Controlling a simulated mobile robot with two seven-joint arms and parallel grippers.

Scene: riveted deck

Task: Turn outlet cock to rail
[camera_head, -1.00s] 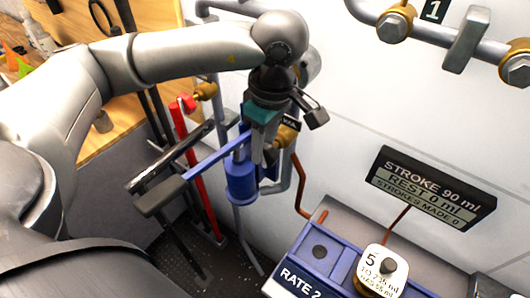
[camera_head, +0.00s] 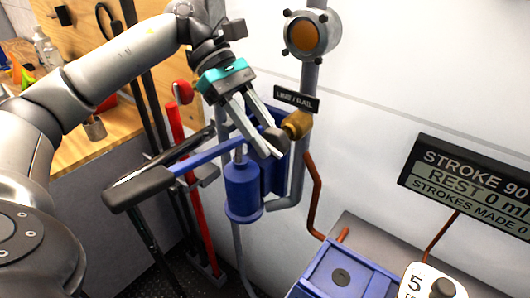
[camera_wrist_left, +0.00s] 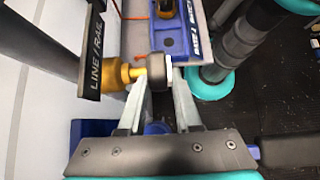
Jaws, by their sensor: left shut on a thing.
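The brass outlet cock (camera_head: 298,123) sits on the grey pipe at the wall, with a dark knob or handle (camera_head: 278,139) at its near end. My left gripper (camera_head: 266,147) reaches down to it and is shut on the dark handle. In the left wrist view the handle (camera_wrist_left: 158,67) lies between the two fingers (camera_wrist_left: 164,92), and the brass body (camera_wrist_left: 118,76) is to its left. A LINE / RAIL label (camera_head: 296,102) is above the cock; it also shows in the wrist view (camera_wrist_left: 92,50). My right gripper is not in view.
A blue hand pump (camera_head: 243,192) with a long black-gripped lever (camera_head: 140,188) stands just below and left of the gripper. A red bar (camera_head: 190,190) stands behind it. A round sight glass (camera_head: 306,36) is above. A STROKE display (camera_head: 470,185) and a blue tray (camera_head: 335,275) are at right.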

